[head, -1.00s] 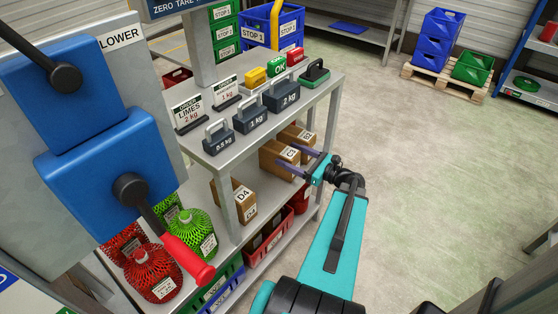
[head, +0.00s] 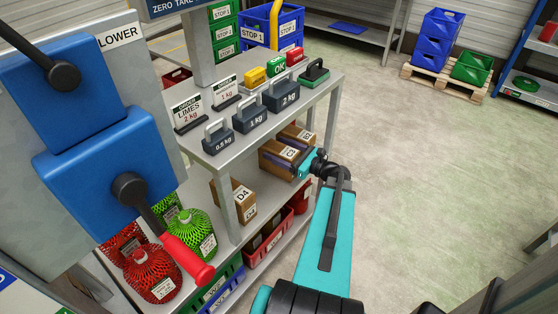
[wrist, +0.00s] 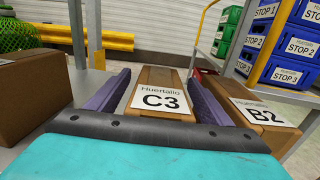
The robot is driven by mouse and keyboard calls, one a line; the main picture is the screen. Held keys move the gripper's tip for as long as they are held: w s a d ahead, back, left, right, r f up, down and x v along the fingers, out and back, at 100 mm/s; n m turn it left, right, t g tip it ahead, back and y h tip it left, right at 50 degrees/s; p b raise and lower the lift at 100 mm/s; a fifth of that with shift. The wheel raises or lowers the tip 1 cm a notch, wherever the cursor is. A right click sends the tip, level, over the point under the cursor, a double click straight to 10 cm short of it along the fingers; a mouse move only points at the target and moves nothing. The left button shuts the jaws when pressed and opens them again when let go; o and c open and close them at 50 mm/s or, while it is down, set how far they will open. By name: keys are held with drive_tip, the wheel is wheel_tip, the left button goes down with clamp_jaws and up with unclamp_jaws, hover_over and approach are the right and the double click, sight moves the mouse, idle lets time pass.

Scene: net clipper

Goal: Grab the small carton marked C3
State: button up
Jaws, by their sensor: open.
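The small brown carton marked C3 (wrist: 160,84) lies on the middle shelf, its white label facing up. In the wrist view my gripper (wrist: 155,85) is open, with one purple finger on each side of the C3 carton. The left finger looks close to the carton; whether either finger touches it I cannot tell. In the head view the C3 carton (head: 280,159) is partly covered by my gripper (head: 286,155), which reaches in from the right.
A carton marked B2 (wrist: 260,112) stands close on the right, beside the right finger. Another brown carton (wrist: 30,90) is on the left. The shelf above carries weights (head: 285,95). A post (head: 227,205) stands at the front corner.

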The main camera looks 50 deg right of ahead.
sight(285, 158)
idle(0.3)
clamp_jaws()
drive_tip(key=shift+r, duration=0.1)
drive_tip(key=shift+r, duration=0.2)
drive_tip(key=shift+r, duration=1.25)
drive_tip(key=s, duration=0.1)
drive_tip(key=s+a+r, duration=0.1)
drive_tip(key=s, duration=0.1)
drive_tip(key=s+a, duration=0.1)
drive_tip(key=s, duration=0.1)
drive_tip(key=shift+a+r+p, duration=0.15)
drive_tip(key=shift+a+p, duration=0.05)
drive_tip(key=shift+p, duration=0.1)
drive_tip(key=s+a+p, duration=0.4)
drive_tip(key=s+p, duration=0.5)
drive_tip(key=p, duration=0.3)
drive_tip(key=shift+s+r, duration=0.2)
drive_tip(key=shift+r, duration=0.25)
